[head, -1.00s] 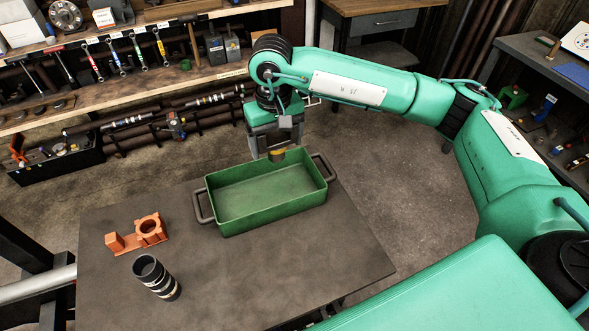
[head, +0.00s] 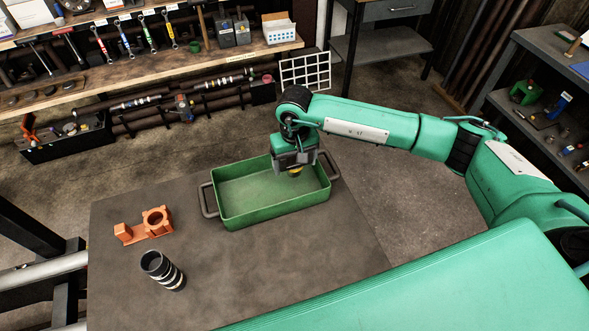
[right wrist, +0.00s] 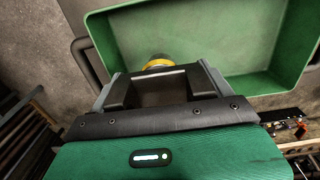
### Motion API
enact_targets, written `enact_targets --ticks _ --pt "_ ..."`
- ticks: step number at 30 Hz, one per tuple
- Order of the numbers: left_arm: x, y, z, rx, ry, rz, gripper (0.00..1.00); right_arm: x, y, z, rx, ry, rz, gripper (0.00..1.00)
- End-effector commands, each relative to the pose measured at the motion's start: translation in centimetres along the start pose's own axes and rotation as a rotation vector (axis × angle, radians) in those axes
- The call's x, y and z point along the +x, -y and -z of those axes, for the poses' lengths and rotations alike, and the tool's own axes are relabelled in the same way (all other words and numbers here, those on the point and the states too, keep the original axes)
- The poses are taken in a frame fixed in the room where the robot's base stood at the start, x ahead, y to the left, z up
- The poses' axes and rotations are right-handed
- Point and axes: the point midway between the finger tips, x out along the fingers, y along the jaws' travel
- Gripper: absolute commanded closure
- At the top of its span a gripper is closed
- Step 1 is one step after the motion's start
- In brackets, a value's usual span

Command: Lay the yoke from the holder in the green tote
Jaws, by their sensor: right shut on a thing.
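The green tote (head: 240,212) stands on the dark table, with a grey handle at each end. My right gripper (head: 296,172) is over the tote's back right part, pointing down. It is shut on the yoke (head: 296,178), of which only a small part with a yellow band shows below the fingers. In the right wrist view the yellow-banded yoke (right wrist: 158,63) sticks out past the fingers, in front of the green tote (right wrist: 240,70). The orange holder (head: 152,229) lies on the table at left, its ring empty. My left gripper is not in view.
A shelf with tools (head: 120,60) runs behind.

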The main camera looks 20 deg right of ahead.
Motion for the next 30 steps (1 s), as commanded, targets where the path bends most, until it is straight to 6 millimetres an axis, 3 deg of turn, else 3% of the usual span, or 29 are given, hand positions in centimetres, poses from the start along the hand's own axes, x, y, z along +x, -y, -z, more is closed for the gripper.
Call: enact_targets --ticks 8,18,29,30 --pt "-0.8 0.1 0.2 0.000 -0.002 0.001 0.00 1.9 0.1 0.1 -0.001 -0.003 0.002 0.86" --pt "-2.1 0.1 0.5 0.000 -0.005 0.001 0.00 5.7 0.1 0.1 0.000 -0.002 0.001 0.86" --pt "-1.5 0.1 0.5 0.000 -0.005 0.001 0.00 6.2 0.1 0.1 -0.001 -0.004 0.001 0.86" --pt "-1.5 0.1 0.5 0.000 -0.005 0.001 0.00 6.2 0.0 0.1 -0.001 -0.002 0.000 0.14"
